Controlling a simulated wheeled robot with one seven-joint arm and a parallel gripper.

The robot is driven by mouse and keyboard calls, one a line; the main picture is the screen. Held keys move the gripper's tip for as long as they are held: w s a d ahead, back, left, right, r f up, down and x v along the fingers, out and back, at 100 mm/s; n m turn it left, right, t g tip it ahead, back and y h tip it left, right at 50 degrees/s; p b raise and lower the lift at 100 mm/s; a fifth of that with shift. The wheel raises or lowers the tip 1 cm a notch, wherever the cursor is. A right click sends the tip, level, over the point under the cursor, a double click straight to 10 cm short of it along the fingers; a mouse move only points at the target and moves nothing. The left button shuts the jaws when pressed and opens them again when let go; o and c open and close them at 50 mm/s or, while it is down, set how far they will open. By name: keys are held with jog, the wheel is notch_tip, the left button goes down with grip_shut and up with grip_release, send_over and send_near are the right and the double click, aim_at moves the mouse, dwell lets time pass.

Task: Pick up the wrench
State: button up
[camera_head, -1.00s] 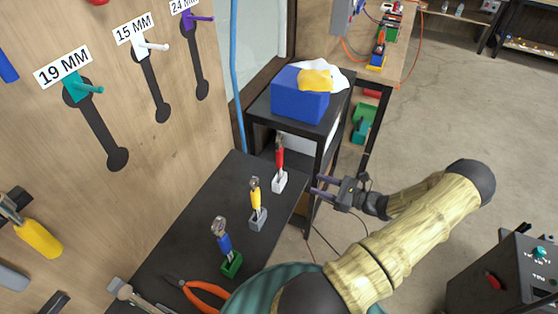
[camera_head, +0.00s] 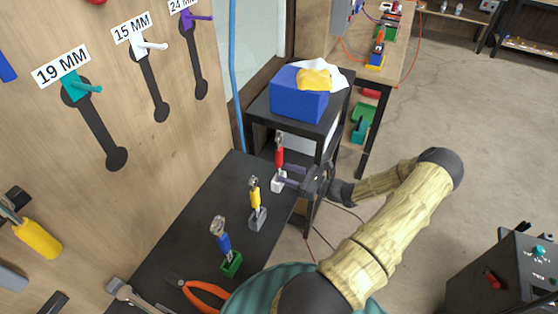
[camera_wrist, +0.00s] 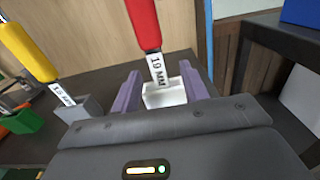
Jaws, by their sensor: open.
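A red-handled wrench (camera_head: 279,157) stands upright in a white holder (camera_head: 278,184) at the far end of the dark bench. In the wrist view the red wrench (camera_wrist: 144,22) carries a white tag, seemingly 19 MM, just above the white holder (camera_wrist: 164,97). My gripper (camera_head: 287,178) is open at the holder's right side, low near the wrench's lower end. In the wrist view its purple fingers appear on either side of the tag, with gaps. A yellow-handled wrench (camera_head: 255,196) stands in a grey holder, and a blue-handled one (camera_head: 223,243) in a green holder.
The pegboard at left has a teal 19 MM peg (camera_head: 76,88), a white 15 MM peg (camera_head: 143,46) and a purple 24 MM peg (camera_head: 190,18). Orange pliers (camera_head: 205,292) lie at the near bench end. A blue box (camera_head: 299,104) sits on a black stand behind.

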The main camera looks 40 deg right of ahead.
aim_at(280, 171)
jog(key=x, duration=0.5)
jog(key=shift+w+a+b, duration=0.1)
jog(key=shift+a+b, duration=0.15)
jog(key=shift+b, duration=0.1)
jog(key=shift+c, duration=0.3)
grip_shut()
